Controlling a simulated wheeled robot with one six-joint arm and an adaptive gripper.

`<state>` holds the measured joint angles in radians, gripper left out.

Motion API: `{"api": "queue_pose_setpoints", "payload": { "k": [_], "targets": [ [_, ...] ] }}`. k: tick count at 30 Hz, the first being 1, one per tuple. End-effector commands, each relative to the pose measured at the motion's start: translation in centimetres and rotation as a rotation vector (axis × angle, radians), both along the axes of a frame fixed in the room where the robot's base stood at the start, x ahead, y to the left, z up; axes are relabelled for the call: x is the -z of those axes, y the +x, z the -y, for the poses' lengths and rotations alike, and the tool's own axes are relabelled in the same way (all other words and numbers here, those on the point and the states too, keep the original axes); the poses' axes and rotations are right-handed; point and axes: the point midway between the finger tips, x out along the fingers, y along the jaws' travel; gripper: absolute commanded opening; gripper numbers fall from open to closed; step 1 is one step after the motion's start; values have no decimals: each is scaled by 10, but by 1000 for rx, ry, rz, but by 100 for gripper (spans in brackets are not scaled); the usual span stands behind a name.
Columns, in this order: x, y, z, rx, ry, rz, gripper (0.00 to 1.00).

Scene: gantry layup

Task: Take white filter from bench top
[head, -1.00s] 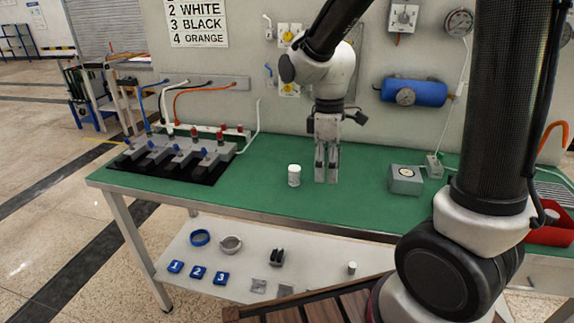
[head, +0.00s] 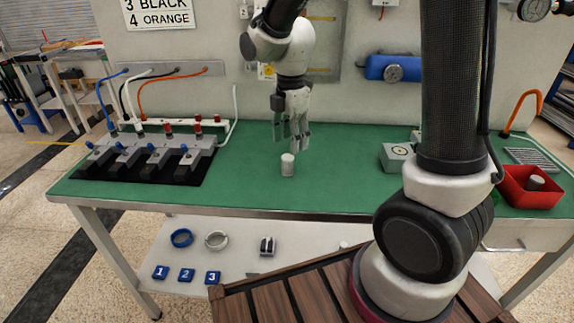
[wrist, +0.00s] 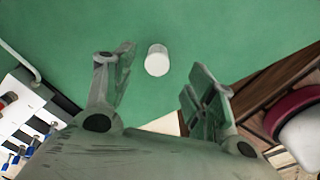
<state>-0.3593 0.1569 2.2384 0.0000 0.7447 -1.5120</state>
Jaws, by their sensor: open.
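The white filter (head: 287,165) is a small white cylinder standing upright on the green bench top (head: 330,185), near the middle of the bench. My gripper (head: 292,143) is open and empty, pointing down, just behind and above the filter in the head view. In the wrist view the filter (wrist: 157,60) lies beyond the open fingertips (wrist: 165,78), roughly between their lines. The fingers do not touch it.
A manifold block (head: 150,160) with coloured hoses stands on the left of the bench. A grey gauge box (head: 397,156) and a red bin (head: 530,187) are to the right. A lower shelf (head: 215,248) holds rings and blue numbered tags. Bench around the filter is clear.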

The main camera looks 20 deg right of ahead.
Motion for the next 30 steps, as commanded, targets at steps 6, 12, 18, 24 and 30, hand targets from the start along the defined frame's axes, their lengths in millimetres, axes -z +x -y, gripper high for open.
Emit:
{"api": "queue_pose_setpoints", "payload": {
  "k": [6, 12, 18, 24, 30],
  "targets": [
    [25, -1, -1, -7, -1, -5, 56],
    [56, -1, -6, -6, -2, -7, 56],
    [75, 0, -6, -5, -1, -3, 56],
    [76, 1, -6, -5, 0, -1, 56],
    [76, 1, -6, -5, 0, -1, 23]
  ]
}}
